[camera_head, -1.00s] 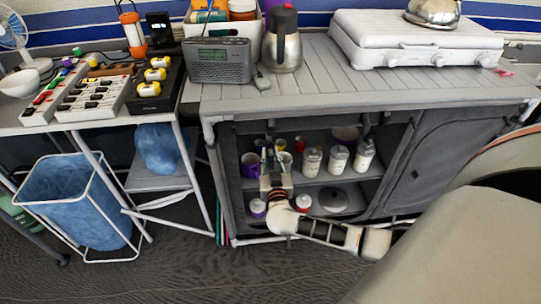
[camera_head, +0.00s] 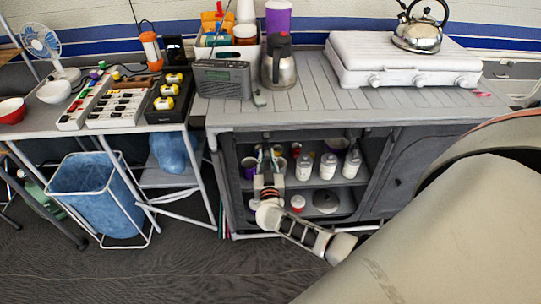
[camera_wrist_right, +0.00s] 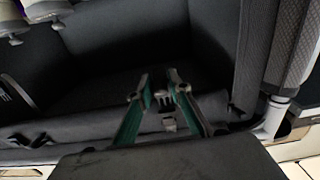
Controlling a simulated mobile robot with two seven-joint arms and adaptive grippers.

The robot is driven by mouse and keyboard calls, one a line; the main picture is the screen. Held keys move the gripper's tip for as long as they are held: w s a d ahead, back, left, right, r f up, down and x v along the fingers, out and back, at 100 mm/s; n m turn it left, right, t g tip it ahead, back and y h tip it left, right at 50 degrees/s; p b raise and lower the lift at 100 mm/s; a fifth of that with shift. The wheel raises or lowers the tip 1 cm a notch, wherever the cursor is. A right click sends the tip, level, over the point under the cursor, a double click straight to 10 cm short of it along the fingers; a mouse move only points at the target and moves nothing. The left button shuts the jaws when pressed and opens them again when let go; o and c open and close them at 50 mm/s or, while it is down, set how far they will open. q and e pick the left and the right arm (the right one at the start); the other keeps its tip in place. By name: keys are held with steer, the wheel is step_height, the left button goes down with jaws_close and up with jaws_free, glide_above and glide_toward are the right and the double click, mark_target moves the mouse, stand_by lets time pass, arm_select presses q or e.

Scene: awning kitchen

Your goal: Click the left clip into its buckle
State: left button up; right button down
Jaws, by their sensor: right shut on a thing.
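The left clip (camera_wrist_right: 161,98) is a small pronged piece between the fingertips of my right gripper (camera_wrist_right: 160,84) in the wrist view. A small light-grey piece (camera_wrist_right: 168,123), possibly its buckle, shows close by between the fingers; I cannot tell if the two are joined. In the head view, my right gripper (camera_head: 267,158) is at the upper left of the open cabinet front, below the counter edge. It is shut on the clip. The clip and buckle are too small and covered to make out there. My left gripper is not in view.
The cabinet's shelves hold white-lidded jars (camera_head: 328,166), cups and a dark lid (camera_head: 326,202). A second strap (camera_head: 350,138) hangs further right. The counter (camera_head: 310,105) above carries a radio (camera_head: 222,79), a flask (camera_head: 279,62) and a stove (camera_head: 400,60). A bin (camera_head: 97,190) stands left.

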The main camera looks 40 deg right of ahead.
steer(key=r, duration=0.1)
steer(key=r+p, duration=0.2)
steer(key=shift+s+a+r, duration=0.2)
steer(key=shift+s+r, duration=0.1)
steer(key=shift+f, duration=0.2)
steer(key=shift+a, duration=0.1)
steer(key=c, duration=2)
jaws_free()
steer(key=shift+s, duration=0.15)
steer(key=shift+s+f, duration=0.1)
steer(key=shift+f, duration=0.05)
steer(key=shift+a+f, duration=0.1)
steer(key=shift+s+a, duration=0.1)
steer(key=shift+s, duration=0.1)
glide_toward(266, 148)
steer(key=v, duration=0.4)
steer(key=shift+s+a, duration=0.2)
steer(key=shift+s, duration=0.15)
